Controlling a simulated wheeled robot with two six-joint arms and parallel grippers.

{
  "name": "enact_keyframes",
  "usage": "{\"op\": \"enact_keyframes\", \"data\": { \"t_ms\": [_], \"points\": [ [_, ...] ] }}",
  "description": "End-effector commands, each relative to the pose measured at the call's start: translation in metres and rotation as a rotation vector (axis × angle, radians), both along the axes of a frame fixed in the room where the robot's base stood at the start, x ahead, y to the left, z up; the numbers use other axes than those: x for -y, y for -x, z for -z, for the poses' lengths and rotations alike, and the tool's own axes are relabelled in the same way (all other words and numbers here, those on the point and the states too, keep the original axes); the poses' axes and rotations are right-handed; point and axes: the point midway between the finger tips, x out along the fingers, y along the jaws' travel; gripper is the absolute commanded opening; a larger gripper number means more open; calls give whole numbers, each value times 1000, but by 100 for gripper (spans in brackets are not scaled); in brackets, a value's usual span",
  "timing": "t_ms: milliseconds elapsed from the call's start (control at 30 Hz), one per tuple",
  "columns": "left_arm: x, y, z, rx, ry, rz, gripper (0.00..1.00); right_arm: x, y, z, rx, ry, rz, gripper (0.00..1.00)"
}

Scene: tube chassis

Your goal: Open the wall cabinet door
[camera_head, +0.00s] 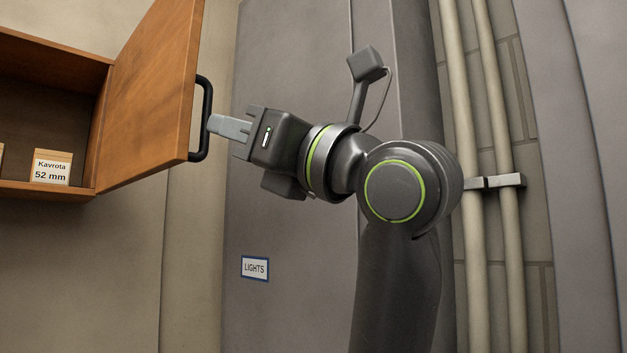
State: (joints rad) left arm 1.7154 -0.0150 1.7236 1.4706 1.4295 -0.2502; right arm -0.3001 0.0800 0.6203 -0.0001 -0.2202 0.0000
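The wooden wall cabinet (45,58) is at the upper left, with its inside partly in view. Its door (152,92) stands open, swung out from the right side of the cabinet. A black bar handle (206,95) is on the door's free edge.
A small box labelled "Kavrota 52 mm" (52,167) stands on the cabinet floor, with the edge of another at the far left. A "LIGHTS" sign (255,268) is on the grey wall panel. Vertical pipes (463,230) run behind my arm.

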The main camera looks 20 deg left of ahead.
Motion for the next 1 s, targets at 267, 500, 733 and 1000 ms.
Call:
{"op": "enact_keyframes", "data": {
  "t_ms": [267,500,733,1000],
  "points": [
    [61,8,29,0,-3,3,32,0,0,33,0,0,0,36],
    [88,12,38,1,-1,0,32,0,0,42,-1,0,0,36],
    [93,13,39,1,-1,-1,32,0,1,43,-1,0,0,36],
    [93,13,39,1,-1,-1,32,0,1,42,-1,0,0,36]
  ]
}}
